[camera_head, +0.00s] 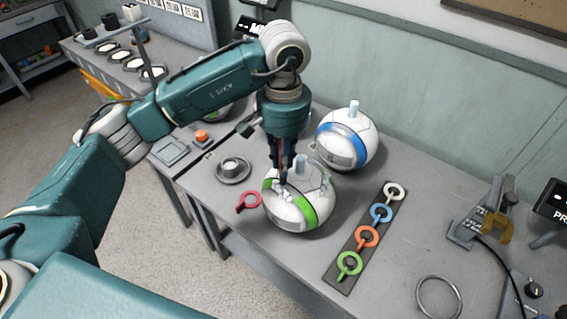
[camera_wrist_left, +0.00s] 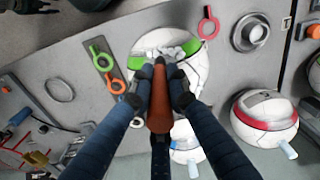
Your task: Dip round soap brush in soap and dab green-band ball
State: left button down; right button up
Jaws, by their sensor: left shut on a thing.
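The green-band ball (camera_head: 314,212) is white with a clear knob on top and stands on the grey bench. My left gripper (camera_head: 284,158) is above it, shut on the soap brush, whose brown handle (camera_wrist_left: 160,112) points up between the fingers in the left wrist view. The brush's lower end is at the ball's upper side, over white suds (camera_head: 284,195) lying on and beside the green band. The suds also show in the left wrist view (camera_wrist_left: 178,50). The brush head is hidden, so exact contact cannot be told. A round metal dish (camera_head: 233,170) with a pale centre, perhaps the soap, stands left of the ball.
The blue-band ball (camera_head: 347,140) stands behind. A red-band ball (camera_wrist_left: 264,124) shows in the left wrist view. A red ring tool (camera_head: 246,202) lies left of the green-band ball. A dark strip (camera_head: 343,276) with coloured ring tools and a metal ring (camera_head: 438,298) lie right.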

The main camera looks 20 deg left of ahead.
pick_arm(q)
jog(key=shift+r+p, duration=0.45)
jog(key=shift+r, duration=1.05)
